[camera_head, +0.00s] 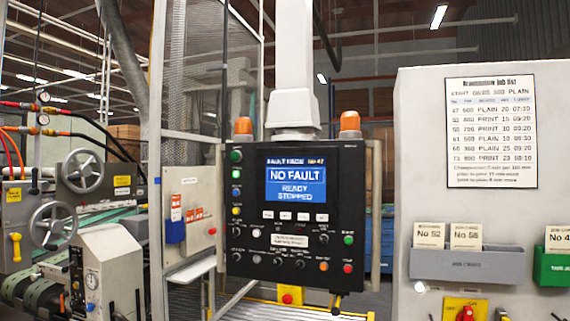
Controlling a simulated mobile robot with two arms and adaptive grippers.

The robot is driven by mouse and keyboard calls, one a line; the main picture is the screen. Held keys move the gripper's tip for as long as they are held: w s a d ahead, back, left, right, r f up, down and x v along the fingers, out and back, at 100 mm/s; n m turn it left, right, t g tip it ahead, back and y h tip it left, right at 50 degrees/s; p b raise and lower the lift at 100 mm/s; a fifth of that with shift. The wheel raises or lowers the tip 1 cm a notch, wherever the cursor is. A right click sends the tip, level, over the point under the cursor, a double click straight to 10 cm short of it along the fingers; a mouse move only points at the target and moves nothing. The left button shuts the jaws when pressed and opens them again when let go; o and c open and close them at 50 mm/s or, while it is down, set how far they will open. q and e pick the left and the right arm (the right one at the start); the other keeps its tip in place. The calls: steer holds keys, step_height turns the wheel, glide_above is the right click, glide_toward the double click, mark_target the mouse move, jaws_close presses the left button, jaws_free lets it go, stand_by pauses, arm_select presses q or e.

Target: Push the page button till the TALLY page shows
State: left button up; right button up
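A black control panel (246,270) hangs upright in the middle of the view, facing me. Its blue screen (295,204) reads NO FAULT in a white-edged box, with READY and STOPPED below. The small heading above looks like FAULT PAGE and a number. A row of several small pale buttons (286,215) sits just under the screen. A round whitish button (256,233) and a white label (289,240) are lower down. The lettering on the buttons is too small to read, so I cannot tell which is the page button. Neither of my grippers is in view.
Two orange beacons (349,122) top the panel. Machinery with handwheels (82,171) stands at the left. A pale wall at the right carries a job list (491,131), a grey card holder (458,264) and a green one (553,268).

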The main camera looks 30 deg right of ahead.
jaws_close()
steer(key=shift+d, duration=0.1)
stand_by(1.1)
